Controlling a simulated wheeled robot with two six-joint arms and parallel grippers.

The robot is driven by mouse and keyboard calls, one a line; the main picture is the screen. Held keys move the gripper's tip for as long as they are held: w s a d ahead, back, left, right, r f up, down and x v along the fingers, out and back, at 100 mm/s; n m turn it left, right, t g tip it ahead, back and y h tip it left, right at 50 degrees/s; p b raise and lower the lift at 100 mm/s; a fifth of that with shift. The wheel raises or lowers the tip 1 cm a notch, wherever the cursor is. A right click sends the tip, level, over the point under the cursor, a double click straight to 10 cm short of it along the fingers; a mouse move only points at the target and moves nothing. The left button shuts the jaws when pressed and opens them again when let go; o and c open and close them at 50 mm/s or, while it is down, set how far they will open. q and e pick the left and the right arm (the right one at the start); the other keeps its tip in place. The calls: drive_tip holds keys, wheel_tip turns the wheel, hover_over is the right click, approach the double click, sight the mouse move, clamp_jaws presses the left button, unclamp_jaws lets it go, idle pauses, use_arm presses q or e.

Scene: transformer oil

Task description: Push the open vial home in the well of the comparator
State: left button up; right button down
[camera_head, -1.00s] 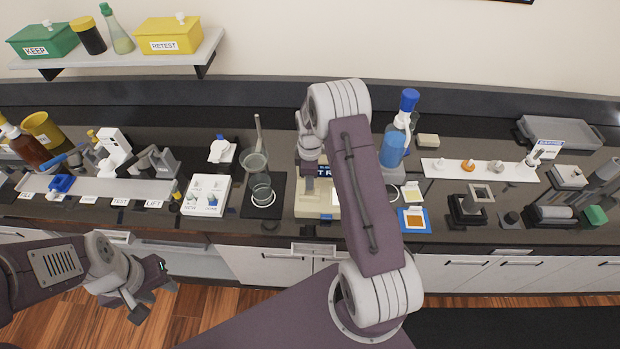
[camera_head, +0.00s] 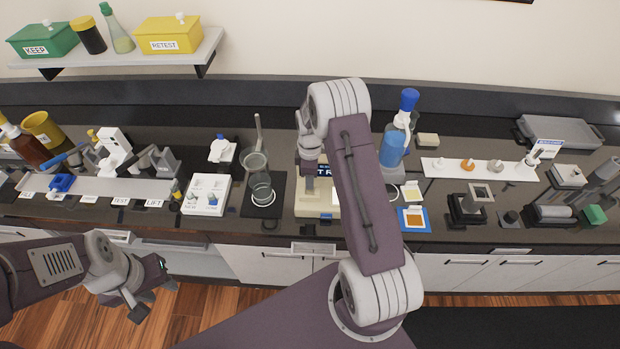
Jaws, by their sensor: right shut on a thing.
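The comparator (camera_head: 309,204) is a beige block on the bench's front part, partly behind my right arm. A dark blue label with white letters shows at its back. My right gripper (camera_head: 309,178) points down over the comparator and is shut on the vial. The vial itself is too small and too covered to make out, and so is the well, so I cannot tell how deep it sits. My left gripper (camera_head: 150,298) hangs empty in front of the bench at lower left, with its fingers apart.
A white strip (camera_head: 480,171) with several stoppers lies further right.

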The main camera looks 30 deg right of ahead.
drive_tip(key=shift+f+b, duration=1.2)
drive_tip(key=shift+f, duration=0.55)
drive_tip(key=c, duration=1.1)
unclamp_jaws()
wheel_tip(320, 180, up, 8)
drive_tip(key=shift+r+b, duration=0.2)
drive_tip(key=shift+b, duration=1.05)
drive_tip(key=shift+r, duration=0.35)
